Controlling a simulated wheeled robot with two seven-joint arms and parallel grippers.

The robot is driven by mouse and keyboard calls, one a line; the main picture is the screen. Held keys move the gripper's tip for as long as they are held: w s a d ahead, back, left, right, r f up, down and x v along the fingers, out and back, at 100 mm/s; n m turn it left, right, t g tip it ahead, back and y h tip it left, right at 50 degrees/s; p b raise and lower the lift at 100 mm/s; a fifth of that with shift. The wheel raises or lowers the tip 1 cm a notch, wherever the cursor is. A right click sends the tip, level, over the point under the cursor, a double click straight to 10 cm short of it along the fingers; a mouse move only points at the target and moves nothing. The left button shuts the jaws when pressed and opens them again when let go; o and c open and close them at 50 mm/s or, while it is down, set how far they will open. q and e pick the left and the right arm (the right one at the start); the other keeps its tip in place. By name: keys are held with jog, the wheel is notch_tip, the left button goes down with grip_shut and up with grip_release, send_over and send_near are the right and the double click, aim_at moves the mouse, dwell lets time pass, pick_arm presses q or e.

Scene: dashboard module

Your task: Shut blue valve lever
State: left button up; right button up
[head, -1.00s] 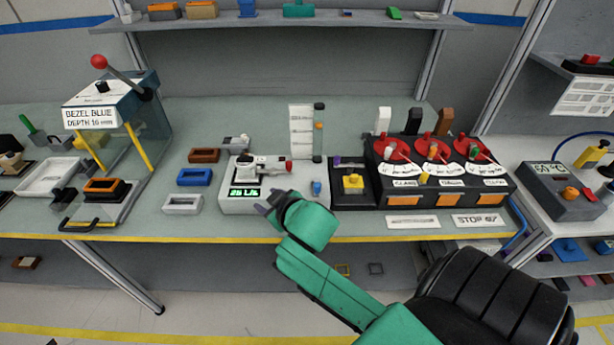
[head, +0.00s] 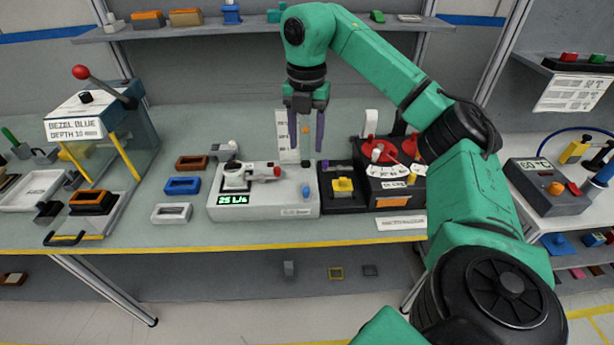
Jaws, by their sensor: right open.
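A white flow module (head: 262,207) with a green-lit display (head: 233,199) reading about 25 L/s stands on the bench at the middle. It carries a white valve body (head: 238,176) with a lever ending in a red tip (head: 277,171), pointing right. A small blue knob (head: 306,190) sits at its right front. I cannot tell whether this knob is the blue valve lever. My right gripper (head: 306,148) points down with its two purple-grey fingers apart and empty. It hangs above and behind the module's right end, apart from it. My left gripper is out of view.
A dark box with a yellow button (head: 343,186) stands right of the module. Red dials (head: 384,151) lie further right, partly behind my right arm. Loose bezels, including a blue one (head: 182,186), lie to the left. A grey box (head: 549,185) with a 60°C display stands far right.

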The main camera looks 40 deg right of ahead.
jog(key=b, duration=0.5)
send_over(306, 189)
notch_tip(306, 189, down, 7)
jog(key=shift+f, duration=0.2)
notch_tip(306, 189, down, 6)
jog(key=shift+s+f+p, duration=0.1)
jog(key=shift+p, duration=0.65)
jog(key=shift+f, duration=0.45)
jog(key=shift+c, duration=0.3)
grip_shut()
